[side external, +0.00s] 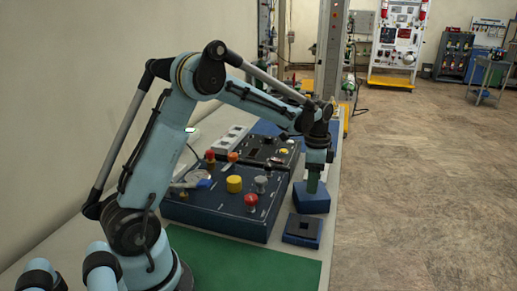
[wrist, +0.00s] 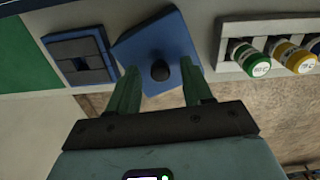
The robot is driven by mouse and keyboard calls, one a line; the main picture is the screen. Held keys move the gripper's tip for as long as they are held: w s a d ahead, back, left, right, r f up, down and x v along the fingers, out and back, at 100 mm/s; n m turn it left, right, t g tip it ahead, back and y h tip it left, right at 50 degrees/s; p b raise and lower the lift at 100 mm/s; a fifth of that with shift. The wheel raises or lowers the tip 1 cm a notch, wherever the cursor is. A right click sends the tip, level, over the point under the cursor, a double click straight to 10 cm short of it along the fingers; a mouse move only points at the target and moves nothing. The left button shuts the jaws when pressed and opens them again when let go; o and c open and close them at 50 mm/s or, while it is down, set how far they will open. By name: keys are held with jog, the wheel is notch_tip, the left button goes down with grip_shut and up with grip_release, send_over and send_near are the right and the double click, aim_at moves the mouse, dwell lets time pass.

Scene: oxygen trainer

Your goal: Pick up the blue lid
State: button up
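The blue lid (wrist: 143,45) with a round black knob (wrist: 160,71) lies tilted in the wrist view, straight ahead of my fingers. In the side external view a blue piece (side external: 311,201), seemingly the same lid, sits under my gripper (side external: 312,190). In the wrist view my gripper (wrist: 160,77) has its two green fingers spread apart. The knob appears between the fingertips with a gap on each side. I cannot tell how far the tips are above the lid, and nothing is held.
A small blue box with a dark sectioned top (side external: 302,230) stands just in front of the lid. A dark blue control panel (side external: 221,205) with coloured knobs lies to the left. A rack with several capped bottles (wrist: 257,64) is right in the wrist view. A green mat (side external: 245,265) is nearer.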

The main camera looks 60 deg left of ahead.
grip_shut()
jog(key=shift+r, duration=0.1)
jog(key=shift+r, duration=0.45)
jog(key=r, duration=0.1)
jog(key=d+r, duration=0.1)
jog(key=r, duration=0.1)
jog(key=shift+s+r, duration=0.1)
jog(key=shift+r, duration=0.2)
jog(key=s+d+r, duration=0.3)
jog(key=d+r, duration=0.3)
jog(key=d, duration=0.4)
jog(key=shift+s+a+r+m, duration=0.15)
jog(key=shift+s+a+m, duration=0.25)
jog(key=shift+s+m, duration=0.45)
jog(key=shift+s+a+r+m, duration=0.2)
jog(key=shift+s+a+m, duration=0.35)
jog(key=shift+s, duration=0.35)
jog(key=shift+s+a+r+m, duration=0.15)
jog(key=shift+s+a+m, duration=0.15)
jog(key=shift+s+m, duration=0.55)
